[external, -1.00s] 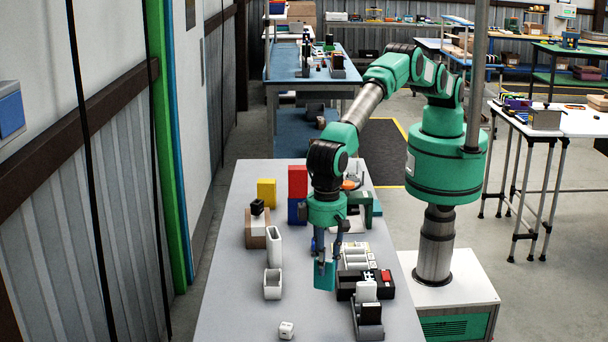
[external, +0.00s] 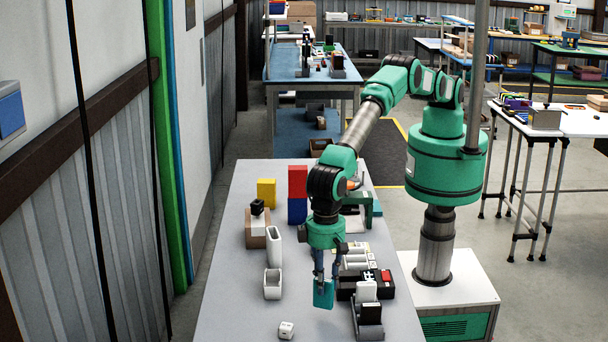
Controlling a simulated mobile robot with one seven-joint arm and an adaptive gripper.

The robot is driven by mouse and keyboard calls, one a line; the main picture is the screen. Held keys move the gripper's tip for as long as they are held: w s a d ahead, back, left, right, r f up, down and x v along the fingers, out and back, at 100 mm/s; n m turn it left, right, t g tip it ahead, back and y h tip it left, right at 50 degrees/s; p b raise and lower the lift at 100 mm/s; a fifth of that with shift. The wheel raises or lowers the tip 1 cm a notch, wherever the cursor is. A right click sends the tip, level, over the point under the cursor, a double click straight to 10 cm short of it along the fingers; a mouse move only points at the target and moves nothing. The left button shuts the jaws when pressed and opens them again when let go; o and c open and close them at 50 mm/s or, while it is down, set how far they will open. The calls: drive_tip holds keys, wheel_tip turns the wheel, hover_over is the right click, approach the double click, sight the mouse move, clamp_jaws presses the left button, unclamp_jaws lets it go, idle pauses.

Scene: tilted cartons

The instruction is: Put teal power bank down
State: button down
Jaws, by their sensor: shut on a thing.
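The teal power bank (external: 323,294) is a flat upright block in the external view, over the front middle of the grey table. My gripper (external: 326,281) points down and is shut on its upper part. The power bank's lower end is close to the table top. I cannot tell whether it touches the table or hangs just above it.
To the right stand a dark tray (external: 368,331) with upright items and a black box with a red part (external: 386,276). White open containers (external: 272,284) stand to the left. A white die-like cube (external: 286,330) lies near the front. The grey table (external: 232,300) is bare at the left front.

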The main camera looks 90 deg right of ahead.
idle(0.3)
drive_tip(key=shift+f, duration=1.8)
drive_tip(key=shift+f, duration=0.15)
drive_tip(key=c, duration=1.4)
unclamp_jaws()
drive_tip(key=shift+o, duration=0.2)
wheel_tip(320, 180, up, 12)
drive_tip(key=shift+r+p, duration=0.15)
drive_tip(key=shift+p, duration=0.15)
